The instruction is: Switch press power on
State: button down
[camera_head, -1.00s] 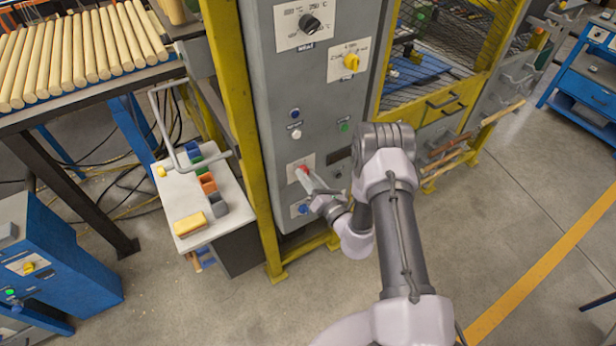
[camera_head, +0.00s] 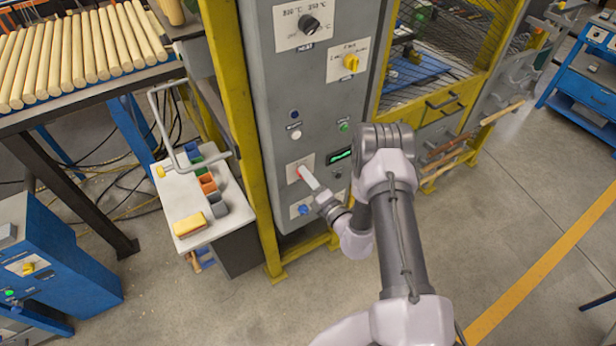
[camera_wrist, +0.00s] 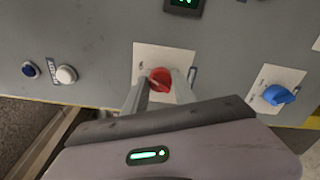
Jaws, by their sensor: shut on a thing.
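The press's grey control cabinet (camera_head: 262,110) stands upright in front of me. A red rotary knob (camera_wrist: 160,79) sits on a white plate low on the panel, and my gripper (camera_wrist: 160,90) has its two fingers on either side of it. The gripper is shut on the red knob. In the head view my gripper (camera_head: 305,177) reaches the knob from the lower right and hides most of it. A small display (camera_head: 340,156) right of the plate is lit green; it also shows in the wrist view (camera_wrist: 184,2).
A blue knob (camera_wrist: 278,95) on its own plate is close beside my gripper. White (camera_wrist: 66,74) and dark blue (camera_wrist: 31,69) buttons are on the other side. A yellow post (camera_head: 236,100) and a small bin-holding cart (camera_head: 190,240) stand left. Floor at right is clear.

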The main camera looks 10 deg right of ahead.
dwell(0.4)
jog(key=c, duration=1)
grip_release()
jog(key=p+v, duration=0.1)
jog(key=v, duration=1.6)
jog(key=shift+s+p, duration=0.25)
jog(key=shift+p, duration=0.15)
